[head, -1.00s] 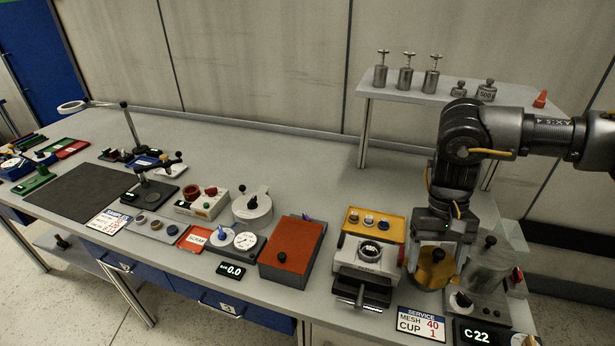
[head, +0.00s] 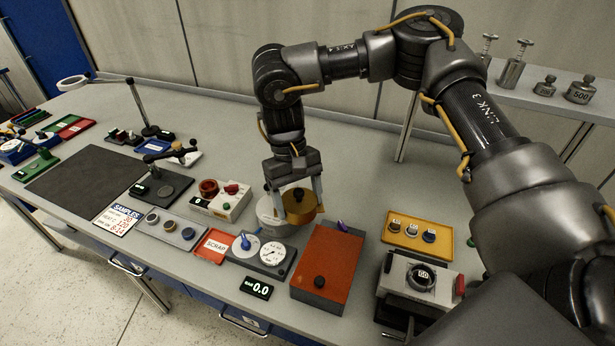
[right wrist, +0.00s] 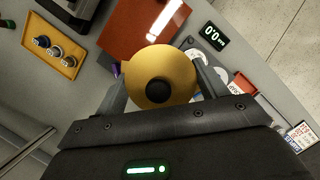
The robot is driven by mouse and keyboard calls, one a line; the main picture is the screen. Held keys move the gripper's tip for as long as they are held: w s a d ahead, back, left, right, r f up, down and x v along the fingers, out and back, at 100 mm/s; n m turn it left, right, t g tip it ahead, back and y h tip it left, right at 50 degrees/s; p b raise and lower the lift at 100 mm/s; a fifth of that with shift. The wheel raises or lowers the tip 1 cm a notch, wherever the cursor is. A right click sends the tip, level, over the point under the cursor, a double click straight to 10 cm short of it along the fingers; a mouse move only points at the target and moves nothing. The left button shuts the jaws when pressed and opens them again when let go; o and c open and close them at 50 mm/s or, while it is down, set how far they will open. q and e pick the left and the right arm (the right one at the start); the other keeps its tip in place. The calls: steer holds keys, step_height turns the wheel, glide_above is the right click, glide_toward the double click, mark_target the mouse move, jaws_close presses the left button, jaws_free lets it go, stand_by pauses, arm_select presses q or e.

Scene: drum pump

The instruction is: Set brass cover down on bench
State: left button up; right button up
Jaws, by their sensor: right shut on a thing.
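The brass cover (head: 299,205) is a round golden lid with a black knob on top. It shows large in the right wrist view (right wrist: 158,76), with its knob facing the camera. My right gripper (head: 294,196) is shut on the brass cover, one finger on each side. Whether the cover touches anything below cannot be told. My left gripper is not in view.
A yellow tray (head: 418,232) with several rings and the sieve machine (head: 420,280) are further right. Bare bench lies behind the cover.

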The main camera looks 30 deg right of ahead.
steer(key=shift+w+a, duration=0.15)
steer(key=shift+w, duration=0.1)
steer(key=w+d+f+m+t+b, duration=0.1)
steer(key=d+f+m+t+b, duration=0.1)
steer(key=d+f+m, duration=0.2)
steer(key=w+d+f+m+t+b, duration=0.2)
steer(key=d+m, duration=0.8)
steer(key=m, duration=0.9)
steer(key=w+d+f+m+t+b, duration=0.2)
steer(key=d+f+m, duration=0.4)
steer(key=m, duration=0.6)
steer(key=shift+d+m+t+b, duration=0.3)
steer(key=shift+d+t+b, duration=0.2)
steer(key=shift+d+b, duration=0.65)
steer(key=shift+a, duration=0.1)
